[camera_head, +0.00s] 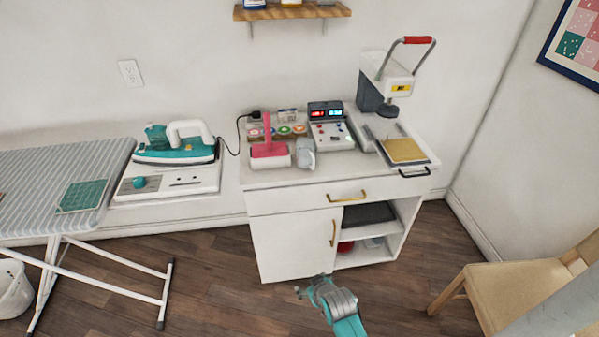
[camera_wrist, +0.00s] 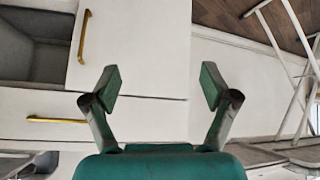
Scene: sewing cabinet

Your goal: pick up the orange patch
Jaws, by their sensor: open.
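Several small round patches lie in a row at the back of the white cabinet top, behind a pink-red roller. One at the right end of the row looks orange (camera_head: 299,129), but it is too small to tell its details. A flat yellow-tan square (camera_head: 404,150) lies on the lower plate of the heat press at the right. My gripper (camera_head: 312,285) is low in front of the cabinet door, well below and apart from the patches. In the wrist view my gripper (camera_wrist: 160,85) is open and empty, facing the cabinet front. No patch shows there.
The white cabinet (camera_head: 290,240) has a drawer, a door and open shelves. The pink-red roller (camera_head: 269,150), a grey-white bottle (camera_head: 306,154) and a control box (camera_head: 331,127) crowd its top. An ironing board (camera_head: 60,160) stands left, a wooden chair (camera_head: 515,290) right.

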